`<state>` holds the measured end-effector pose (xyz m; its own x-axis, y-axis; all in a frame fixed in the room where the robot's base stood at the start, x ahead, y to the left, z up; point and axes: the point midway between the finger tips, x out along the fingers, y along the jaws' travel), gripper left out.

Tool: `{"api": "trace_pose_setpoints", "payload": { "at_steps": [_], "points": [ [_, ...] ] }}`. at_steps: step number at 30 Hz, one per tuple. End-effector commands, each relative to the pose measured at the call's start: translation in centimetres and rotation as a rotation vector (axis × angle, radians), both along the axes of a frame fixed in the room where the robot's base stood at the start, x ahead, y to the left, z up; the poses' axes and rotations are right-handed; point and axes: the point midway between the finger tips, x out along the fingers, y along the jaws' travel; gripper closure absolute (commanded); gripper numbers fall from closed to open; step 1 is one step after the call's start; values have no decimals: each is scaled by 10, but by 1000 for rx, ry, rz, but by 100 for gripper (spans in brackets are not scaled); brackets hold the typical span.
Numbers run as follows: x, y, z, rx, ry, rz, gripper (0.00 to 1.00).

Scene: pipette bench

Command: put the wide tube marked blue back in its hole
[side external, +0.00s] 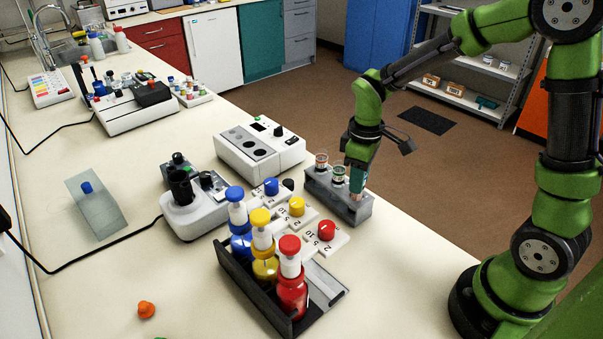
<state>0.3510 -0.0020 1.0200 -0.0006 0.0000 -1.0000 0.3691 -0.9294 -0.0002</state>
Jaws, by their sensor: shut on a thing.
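A grey rack (325,192) stands near the right edge of the bench. A wide tube with a red mark (321,161) and one with a green mark (338,174) stand upright in it. My gripper (357,184) points down at the rack's right end, shut on a tube that its fingers almost wholly hide. I take it to be the wide tube marked blue, as no other shows, but its mark cannot be made out. It is at or just above the end hole; I cannot tell how deep it sits.
A white device with round wells (262,147) stands behind the rack. Blue, yellow and red bottles stand in a dark holder (240,275) in front, with several knobbed white plates (328,240) beside it. A small mixer (195,215) is left. The bench's front left is mostly clear.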

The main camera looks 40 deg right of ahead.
Motion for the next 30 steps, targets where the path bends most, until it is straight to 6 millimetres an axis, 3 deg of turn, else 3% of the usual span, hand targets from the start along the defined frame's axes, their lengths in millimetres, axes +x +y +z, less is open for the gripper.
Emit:
{"api": "trace_pose_setpoints", "payload": {
  "at_steps": [15,26,27,30],
  "points": [
    [0,0,-18,0,1,0,100],
    [0,0,-20,0,0,0,100],
    [0,0,-20,0,0,-1,68],
    [0,0,-20,0,0,0,53]
  ]
}}
